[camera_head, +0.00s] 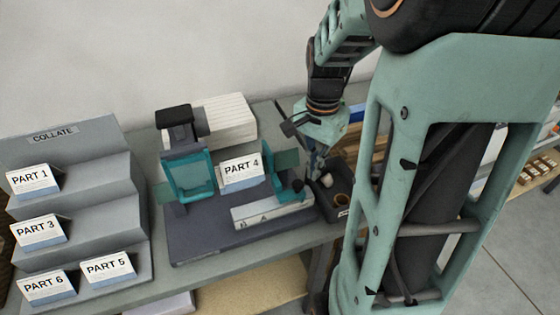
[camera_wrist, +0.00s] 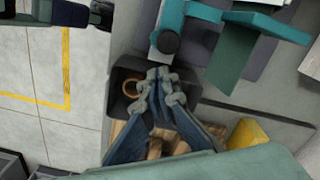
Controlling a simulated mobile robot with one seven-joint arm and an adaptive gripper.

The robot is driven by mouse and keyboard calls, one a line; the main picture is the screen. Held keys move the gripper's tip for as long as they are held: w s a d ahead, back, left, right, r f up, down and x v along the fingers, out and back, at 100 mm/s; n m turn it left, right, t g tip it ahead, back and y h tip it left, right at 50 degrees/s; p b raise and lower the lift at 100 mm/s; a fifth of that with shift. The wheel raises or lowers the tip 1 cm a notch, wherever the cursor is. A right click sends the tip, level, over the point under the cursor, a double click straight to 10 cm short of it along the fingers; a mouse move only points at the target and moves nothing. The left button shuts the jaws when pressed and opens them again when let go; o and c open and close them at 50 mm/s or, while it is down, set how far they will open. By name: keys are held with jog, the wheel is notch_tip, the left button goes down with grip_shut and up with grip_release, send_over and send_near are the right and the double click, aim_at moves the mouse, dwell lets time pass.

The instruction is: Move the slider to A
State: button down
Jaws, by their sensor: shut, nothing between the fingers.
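The device (camera_head: 205,240) is a dark base with teal parts. A pale rail (camera_head: 270,214) along its front right carries the letters B and A towards its left part. A teal slider piece with a dark knob (camera_head: 297,187) sits at the rail's right end, to the right of both letters. In the wrist view the dark round knob (camera_wrist: 166,42) shows at the top, on a teal part. My gripper (camera_head: 315,168) is shut and empty, just right of the knob. In the wrist view its fingertips (camera_wrist: 160,76) are below the knob, apart from it, over a black bin.
The black bin (camera_wrist: 121,103) holds a ring. A PART 4 card (camera_head: 241,172) stands on the device. A grey stepped COLLATE rack (camera_head: 110,215) with several part cards stands at left. A white paper stack (camera_head: 230,118) is behind. A yellow object (camera_wrist: 247,135) lies near the bin.

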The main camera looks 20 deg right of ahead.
jog(key=shift+f+b, duration=1.25)
jog(key=shift+f, duration=0.5)
jog(key=shift+a, duration=0.15)
